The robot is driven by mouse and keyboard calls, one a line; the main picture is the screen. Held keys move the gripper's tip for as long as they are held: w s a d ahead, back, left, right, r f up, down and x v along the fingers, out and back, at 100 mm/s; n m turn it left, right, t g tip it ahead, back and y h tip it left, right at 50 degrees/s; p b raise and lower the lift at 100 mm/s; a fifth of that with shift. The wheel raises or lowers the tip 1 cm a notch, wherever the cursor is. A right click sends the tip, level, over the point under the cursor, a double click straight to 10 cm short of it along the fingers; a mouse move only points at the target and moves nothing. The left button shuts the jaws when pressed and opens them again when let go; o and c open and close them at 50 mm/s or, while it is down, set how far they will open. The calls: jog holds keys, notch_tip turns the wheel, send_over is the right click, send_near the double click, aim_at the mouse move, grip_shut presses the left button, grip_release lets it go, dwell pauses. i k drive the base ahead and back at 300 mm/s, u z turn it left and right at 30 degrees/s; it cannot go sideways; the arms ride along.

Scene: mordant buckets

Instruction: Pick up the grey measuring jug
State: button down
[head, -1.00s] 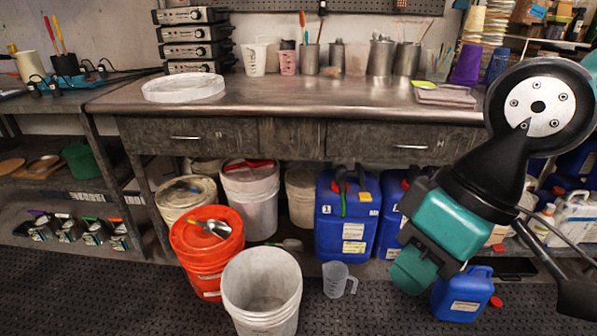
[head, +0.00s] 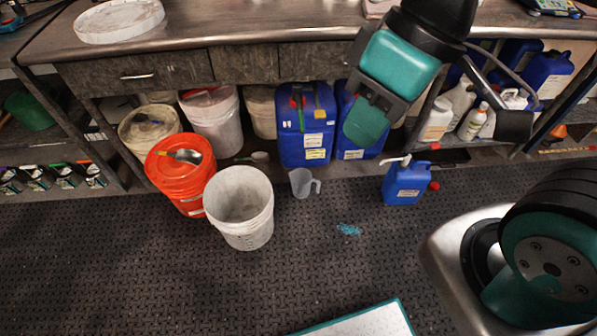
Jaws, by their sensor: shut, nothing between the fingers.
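The grey measuring jug (head: 301,183) is small and translucent. It stands upright on the dark floor in the head view, with its handle to the right. It is just right of the open white bucket (head: 243,236) and in front of a blue canister under the bench. My gripper (head: 363,128) is shut and empty. In the picture it is above and to the right of the jug, apart from it, in front of the blue canisters. Nothing hides the jug.
An orange bucket (head: 178,196) with a metal scoop on its lid stands left of the white bucket. A small blue jerrycan (head: 406,183) stands right of the jug. A blue patch (head: 349,230) lies on the floor. The bench (head: 240,30) overhangs the canisters. The floor in front is mostly clear.

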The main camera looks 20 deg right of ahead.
aim_at(300, 178)
jog(key=u, duration=2.1)
jog(key=i, duration=2)
jog(key=z, duration=3.7)
jog(key=i, duration=0.5)
jog(key=u, duration=0.1)
